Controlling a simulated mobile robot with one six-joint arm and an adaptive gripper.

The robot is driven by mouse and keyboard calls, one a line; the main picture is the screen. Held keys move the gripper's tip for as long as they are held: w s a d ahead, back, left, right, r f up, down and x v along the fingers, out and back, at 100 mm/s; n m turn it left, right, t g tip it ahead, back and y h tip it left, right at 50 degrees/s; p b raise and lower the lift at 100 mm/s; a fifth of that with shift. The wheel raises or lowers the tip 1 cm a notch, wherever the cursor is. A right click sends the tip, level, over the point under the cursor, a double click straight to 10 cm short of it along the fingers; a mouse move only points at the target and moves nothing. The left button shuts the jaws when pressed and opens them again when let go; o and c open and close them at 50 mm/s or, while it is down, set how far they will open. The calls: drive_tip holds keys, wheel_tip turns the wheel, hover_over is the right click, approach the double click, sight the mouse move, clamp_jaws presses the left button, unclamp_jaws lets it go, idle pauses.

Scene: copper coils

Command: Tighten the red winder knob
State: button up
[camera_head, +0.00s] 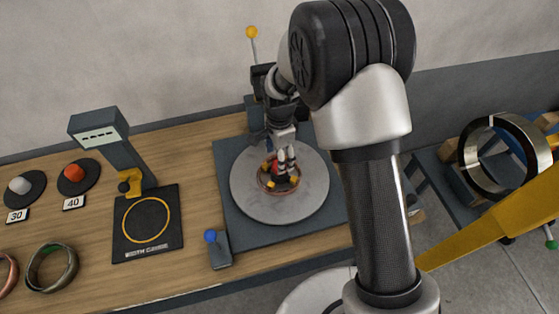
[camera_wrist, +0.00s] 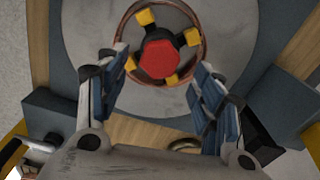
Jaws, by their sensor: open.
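The red winder knob (camera_wrist: 159,59) sits at the hub of the winder, with a black cross and yellow blocks (camera_wrist: 193,37) around it. A copper coil (camera_wrist: 203,40) rings these blocks on the round grey plate (camera_wrist: 85,25). My gripper (camera_wrist: 160,75) is open, with one blue-padded finger to each side of the knob in the wrist view; I see no contact. In the head view my gripper (camera_head: 285,160) points down over the plate (camera_head: 305,205) and partly hides the knob and coil.
Left of the winder stands a gauge with a yellow ring (camera_head: 147,220). A blue-knobbed lever (camera_head: 211,237) is at the winder's front left corner, and a yellow-knobbed one (camera_head: 252,33) behind. Coils (camera_head: 52,268) lie at front left. A yellow beam (camera_head: 490,225) crosses at right.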

wheel_tip(320, 180, up, 8)
drive_tip(key=shift+r, duration=0.1)
idle(0.5)
drive_tip(key=s+d+r+n+t, duration=0.1)
drive_tip(key=s+d+r+n, duration=0.3)
drive_tip(key=r, duration=0.4)
drive_tip(key=s+d+r+n+t, duration=0.1)
drive_tip(key=s+d+r+n, duration=0.1)
drive_tip(key=s+d+r, duration=0.4)
drive_tip(key=s+d+r+n+t, duration=0.1)
drive_tip(key=s+d+r+n, duration=0.1)
drive_tip(key=s, duration=0.5)
drive_tip(key=s+d+r+n+t, duration=0.1)
drive_tip(key=s+n, duration=0.3)
drive_tip(key=s, duration=0.4)
drive_tip(key=shift+d+r+n+t+b, duration=0.3)
drive_tip(key=shift+d+r+b, duration=0.1)
drive_tip(key=shift+d, duration=0.1)
drive_tip(key=shift+s+d+f+n, duration=0.15)
drive_tip(key=shift+s+n, duration=0.15)
drive_tip(key=shift+s, duration=0.15)
